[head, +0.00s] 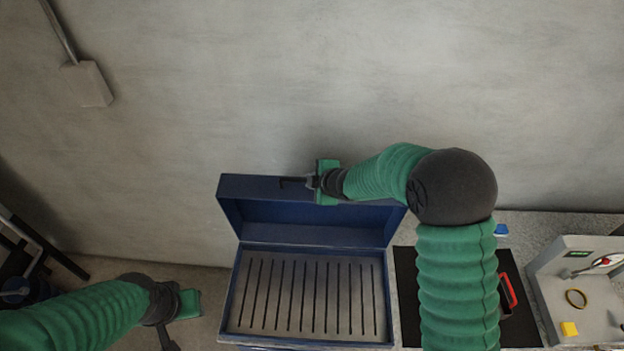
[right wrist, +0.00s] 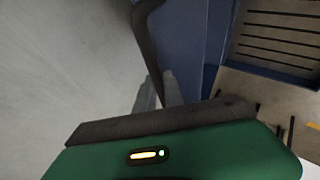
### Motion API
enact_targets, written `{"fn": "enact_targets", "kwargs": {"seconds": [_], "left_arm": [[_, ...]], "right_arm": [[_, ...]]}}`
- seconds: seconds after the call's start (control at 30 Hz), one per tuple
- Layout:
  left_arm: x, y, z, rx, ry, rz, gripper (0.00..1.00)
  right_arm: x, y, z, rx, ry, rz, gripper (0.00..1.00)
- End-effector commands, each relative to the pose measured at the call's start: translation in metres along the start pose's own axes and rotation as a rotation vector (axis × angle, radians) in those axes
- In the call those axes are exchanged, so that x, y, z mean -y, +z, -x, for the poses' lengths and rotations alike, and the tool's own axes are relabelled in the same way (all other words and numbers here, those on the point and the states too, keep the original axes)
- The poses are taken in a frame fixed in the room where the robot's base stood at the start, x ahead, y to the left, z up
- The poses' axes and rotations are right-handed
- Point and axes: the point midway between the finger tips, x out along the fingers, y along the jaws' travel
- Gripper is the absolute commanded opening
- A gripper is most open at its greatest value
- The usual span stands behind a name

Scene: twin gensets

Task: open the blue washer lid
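The blue washer (head: 233,300) stands against the wall in the head view. Its blue lid (head: 255,187) is raised at the back, and the slatted tray inside is uncovered. A dark handle (head: 291,182) is on the lid's upper edge. My right gripper (head: 311,182) is at this handle. In the right wrist view its two grey fingers (right wrist: 160,92) sit close on both sides of the dark handle bar (right wrist: 146,35), and the blue lid (right wrist: 184,45) is just beside them. My left gripper (head: 180,328) is low at the left, apart from the washer; its finger gap is unclear.
A grey wall box (head: 88,84) is upper left. Dark metal framing (head: 40,245) stands far left.

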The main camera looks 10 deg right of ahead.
Motion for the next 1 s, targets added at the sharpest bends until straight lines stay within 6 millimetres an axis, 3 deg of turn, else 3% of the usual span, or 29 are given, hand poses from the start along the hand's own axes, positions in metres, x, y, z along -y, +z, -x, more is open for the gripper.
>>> {"fn": "enact_targets", "kwargs": {"seconds": [0.03, 0.2, 0.47, 0.57, 0.77, 1.0], "left_arm": [[0.000, 0.000, -0.001, 0.000, 0.000, 0.000, 0.36], [0.000, 0.000, -0.001, 0.000, 0.000, 0.000, 0.36], [0.000, 0.000, -0.001, 0.000, 0.000, 0.000, 0.36], [0.000, 0.000, -0.003, 0.000, 0.000, 0.000, 0.36], [0.000, 0.000, -0.001, 0.000, 0.000, 0.000, 0.36], [0.000, -0.007, 0.029, -0.001, 0.000, 0.000, 0.36]], "right_arm": [[0.007, 0.004, -0.002, 0.009, -0.015, -0.001, 0.15], [0.006, 0.003, -0.002, 0.006, -0.012, -0.001, 0.34], [0.005, 0.002, -0.001, 0.006, -0.011, -0.001, 0.34], [0.004, 0.003, 0.010, 0.006, -0.008, -0.002, 0.34], [0.001, 0.002, 0.064, 0.006, 0.000, 0.000, 0.34], [-0.003, 0.000, 0.137, 0.004, -0.001, 0.000, 0.34]]}}
